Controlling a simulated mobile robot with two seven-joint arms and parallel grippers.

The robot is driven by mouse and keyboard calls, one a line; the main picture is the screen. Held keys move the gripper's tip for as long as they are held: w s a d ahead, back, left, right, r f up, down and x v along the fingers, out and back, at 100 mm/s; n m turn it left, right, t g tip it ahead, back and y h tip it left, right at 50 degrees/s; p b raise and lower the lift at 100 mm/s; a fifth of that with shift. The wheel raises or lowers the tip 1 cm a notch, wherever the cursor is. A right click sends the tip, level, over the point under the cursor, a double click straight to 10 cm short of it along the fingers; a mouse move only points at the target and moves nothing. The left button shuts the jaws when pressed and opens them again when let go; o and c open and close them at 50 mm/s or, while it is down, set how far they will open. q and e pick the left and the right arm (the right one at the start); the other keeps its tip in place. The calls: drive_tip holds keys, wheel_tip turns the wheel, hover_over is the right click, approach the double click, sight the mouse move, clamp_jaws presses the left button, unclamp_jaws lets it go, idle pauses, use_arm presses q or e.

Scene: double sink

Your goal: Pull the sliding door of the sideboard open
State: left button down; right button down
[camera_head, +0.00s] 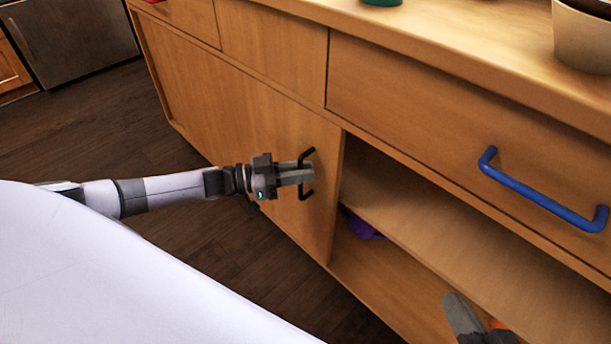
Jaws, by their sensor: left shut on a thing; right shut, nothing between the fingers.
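The sideboard (220,88) is light wood and runs diagonally across the view. Its sliding door (283,130) covers the left part, and the compartment to the right of the door's edge is open. A black handle (308,155) sits near the door's right edge. My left gripper (305,174) is shut on this handle, its arm coming in from the left. My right gripper (454,302) shows partly at the bottom edge, in front of the open compartment, with its grey fingers together and empty.
The open compartment has a shelf (430,205). A purple thing (362,226) lies below it, and a small orange thing (499,325) shows near my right gripper. A drawer with a blue handle (540,196) is above. A pale bowl (583,40) stands on top. Dark floor (75,125) lies left.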

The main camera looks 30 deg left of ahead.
drive_tip(key=shift+s+d+f, duration=0.1)
drive_tip(key=shift+s+f, duration=0.05)
use_arm(q)
drive_tip(key=c, duration=1.3)
unclamp_jaws()
drive_tip(key=shift+c, duration=0.2)
use_arm(e)
drive_tip(key=shift+d+f, duration=0.1)
drive_tip(key=shift+f, duration=0.05)
use_arm(q)
drive_tip(key=p+v, duration=0.1)
drive_tip(key=v, duration=0.6)
drive_tip(key=shift+p, duration=0.35)
use_arm(e)
drive_tip(key=shift+s+d+h, duration=0.1)
drive_tip(key=shift+d+h, duration=0.1)
drive_tip(key=shift+h, duration=0.1)
use_arm(q)
drive_tip(key=shift+s, duration=0.1)
